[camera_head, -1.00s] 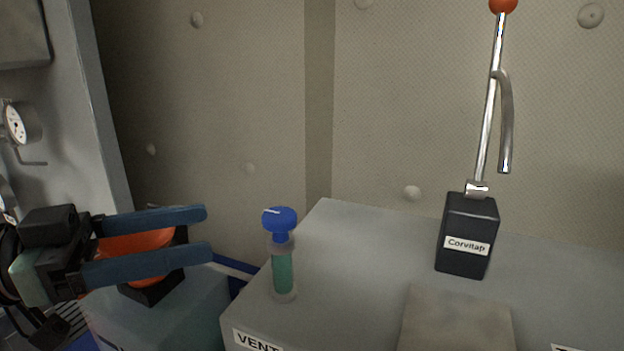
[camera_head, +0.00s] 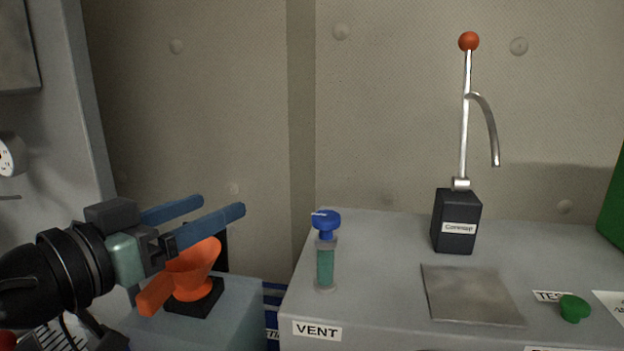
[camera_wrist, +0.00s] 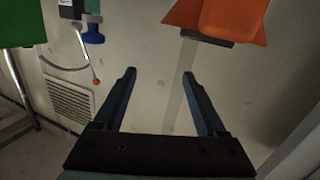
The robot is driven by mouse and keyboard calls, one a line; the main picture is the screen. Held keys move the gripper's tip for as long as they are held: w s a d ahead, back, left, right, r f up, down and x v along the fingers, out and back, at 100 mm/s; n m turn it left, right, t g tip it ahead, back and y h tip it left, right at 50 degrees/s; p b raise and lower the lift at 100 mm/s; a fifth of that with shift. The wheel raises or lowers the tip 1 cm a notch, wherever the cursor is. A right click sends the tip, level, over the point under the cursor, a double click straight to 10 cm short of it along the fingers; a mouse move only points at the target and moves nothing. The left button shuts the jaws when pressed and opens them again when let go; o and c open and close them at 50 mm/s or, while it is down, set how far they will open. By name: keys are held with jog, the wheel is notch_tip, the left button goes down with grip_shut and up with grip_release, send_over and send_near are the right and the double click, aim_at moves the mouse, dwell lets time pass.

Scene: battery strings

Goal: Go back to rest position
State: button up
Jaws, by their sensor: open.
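My gripper (camera_head: 222,207) is at the left in the head view, above and beside an orange scoop-shaped piece (camera_head: 195,267) on a black base. Its two blue fingers are apart with nothing between them, pointing right. The wrist view also shows the open, empty fingers (camera_wrist: 158,75), with the wall behind them. The orange piece also shows at the top of the wrist view (camera_wrist: 232,18), apart from the fingertips.
A blue-capped green vial (camera_head: 325,262) stands upright by the VENT label (camera_head: 317,330). A black Corvitap box (camera_head: 455,222) with an orange-knobbed lever (camera_head: 468,41) stands behind a metal plate (camera_head: 470,294). A green knob (camera_head: 574,308) sits at right. The wall (camera_head: 390,110) is close behind.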

jog(key=w+d+r+n+t+y, duration=0.1)
jog(key=d+r+n+t+y, duration=0.1)
jog(key=d+r+t+y, duration=0.3)
jog(key=s+d+r+n+t+y+p, duration=0.1)
jog(key=s+d+r+t, duration=0.2)
jog(key=s+r, duration=0.4)
jog(key=s+d+r+n+t+y, duration=0.2)
jog(key=s+d+r+t, duration=0.2)
jog(key=s+r, duration=0.3)
jog(key=shift+s+d+r+y+p, duration=0.2)
jog(key=shift+r+y+p, duration=0.15)
jog(key=shift+r, duration=0.4)
